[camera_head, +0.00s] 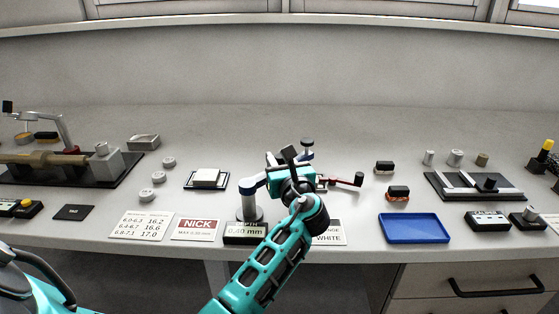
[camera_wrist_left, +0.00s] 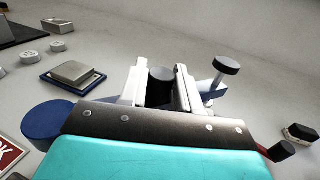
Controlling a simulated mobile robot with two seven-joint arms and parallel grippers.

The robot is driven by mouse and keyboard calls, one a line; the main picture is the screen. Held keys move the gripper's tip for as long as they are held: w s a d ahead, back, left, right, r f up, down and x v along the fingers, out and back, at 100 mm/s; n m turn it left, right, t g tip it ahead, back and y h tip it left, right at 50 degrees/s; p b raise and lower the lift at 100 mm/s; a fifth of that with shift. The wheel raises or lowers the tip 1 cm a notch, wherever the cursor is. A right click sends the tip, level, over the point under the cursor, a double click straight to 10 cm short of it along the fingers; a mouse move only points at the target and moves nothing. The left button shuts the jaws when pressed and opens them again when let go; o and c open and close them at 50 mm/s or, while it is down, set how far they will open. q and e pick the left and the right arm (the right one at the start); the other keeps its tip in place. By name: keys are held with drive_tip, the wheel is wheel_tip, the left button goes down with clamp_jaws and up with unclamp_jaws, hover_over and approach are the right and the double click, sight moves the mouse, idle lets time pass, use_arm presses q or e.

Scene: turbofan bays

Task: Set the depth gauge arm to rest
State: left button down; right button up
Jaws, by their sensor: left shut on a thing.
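The depth gauge stands at the front middle of the bench in the head view, with a readout box (camera_head: 246,232) showing 0.40 mm and a grey post. Its arm (camera_head: 254,184) has a blue pivot cap, also at the left in the wrist view (camera_wrist_left: 46,122). The arm runs right behind my gripper to a probe with a dark knob (camera_head: 307,142), which also shows in the wrist view (camera_wrist_left: 226,65). My left gripper (camera_head: 288,157) is shut on a black knob (camera_wrist_left: 161,86), which stands between its fingers. Much of the arm is hidden. My right gripper is not in view.
A red lever (camera_head: 345,181) with a black end lies just right of my gripper. A blue tray (camera_head: 414,228) is at the right, a small pad holder (camera_head: 206,180) at the left. Printed cards (camera_head: 197,227) line the front. The bench behind is clear.

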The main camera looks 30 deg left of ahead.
use_arm(q)
drive_tip(key=shift+a, duration=0.1)
drive_tip(key=shift+w+a+n+g+y, duration=0.15)
drive_tip(key=shift+a+n+g+y, duration=0.45)
drive_tip(key=shift+g, duration=0.3)
drive_tip(key=a+n+g+y, duration=0.1)
drive_tip(key=a+n+g, duration=0.1)
drive_tip(key=g, duration=0.1)
drive_tip(key=s+a+n+g+y, duration=0.1)
drive_tip(key=n+g, duration=0.2)
drive_tip(key=g, duration=0.1)
drive_tip(key=a+n+g+y+b, duration=0.1)
drive_tip(key=a+n+g, duration=0.1)
drive_tip(key=g, duration=0.2)
drive_tip(key=shift+s+a+n, duration=0.25)
drive_tip(key=shift+a+n, duration=0.05)
drive_tip(key=shift+a, duration=0.05)
drive_tip(key=c, duration=0.9)
unclamp_jaws()
